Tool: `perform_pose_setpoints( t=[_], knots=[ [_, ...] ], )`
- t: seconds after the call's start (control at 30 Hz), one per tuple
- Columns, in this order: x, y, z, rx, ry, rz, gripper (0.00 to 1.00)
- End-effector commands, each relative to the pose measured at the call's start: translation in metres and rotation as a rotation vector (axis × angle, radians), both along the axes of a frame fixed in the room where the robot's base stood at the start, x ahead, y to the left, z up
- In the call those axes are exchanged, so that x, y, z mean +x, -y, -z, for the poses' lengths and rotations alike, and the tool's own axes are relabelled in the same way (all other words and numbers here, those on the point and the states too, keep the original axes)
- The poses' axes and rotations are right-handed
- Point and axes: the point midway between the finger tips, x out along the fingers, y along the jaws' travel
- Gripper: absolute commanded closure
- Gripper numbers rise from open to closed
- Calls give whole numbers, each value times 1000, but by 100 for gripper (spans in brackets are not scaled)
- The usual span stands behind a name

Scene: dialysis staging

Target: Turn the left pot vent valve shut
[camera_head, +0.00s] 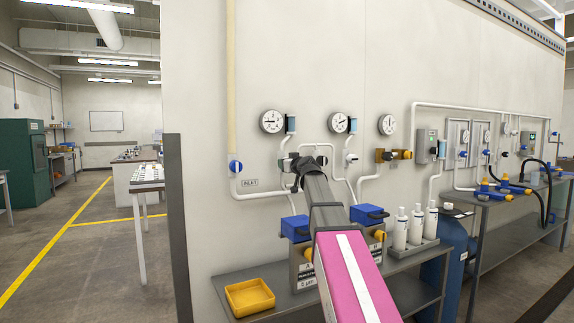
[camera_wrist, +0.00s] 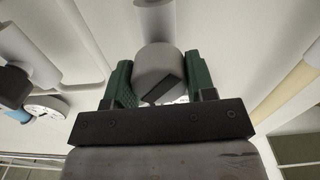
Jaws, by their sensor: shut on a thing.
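In the wrist view, my gripper (camera_wrist: 159,68) has its green fingers on either side of a grey rounded valve knob (camera_wrist: 155,62) with a dark, angular marking on its near face. The fingers are shut on it. A pale pipe rises behind the knob. In the head view, my arm reaches up to the wall pipework, and my gripper (camera_head: 304,163) is there, largely hidden by my arm. The knob cannot be made out there. Below stand two pots with blue tops, a left one (camera_head: 295,228) and a right one (camera_head: 369,215).
A second grey cylinder (camera_wrist: 25,58) is close beside my gripper in the wrist view. Gauges (camera_head: 272,122) and a blue inlet valve (camera_head: 235,166) are on the wall. White bottles (camera_head: 400,228) and a yellow tray (camera_head: 249,297) stand on the bench.

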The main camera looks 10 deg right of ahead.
Motion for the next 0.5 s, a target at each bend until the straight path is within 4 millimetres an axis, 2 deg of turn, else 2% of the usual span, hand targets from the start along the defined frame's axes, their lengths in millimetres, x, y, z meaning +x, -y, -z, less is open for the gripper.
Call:
perform_pose_setpoints(
  t=[0.5],
  knots=[
    [0, 1, 1, 461, -153, -1, 73]
  ],
)
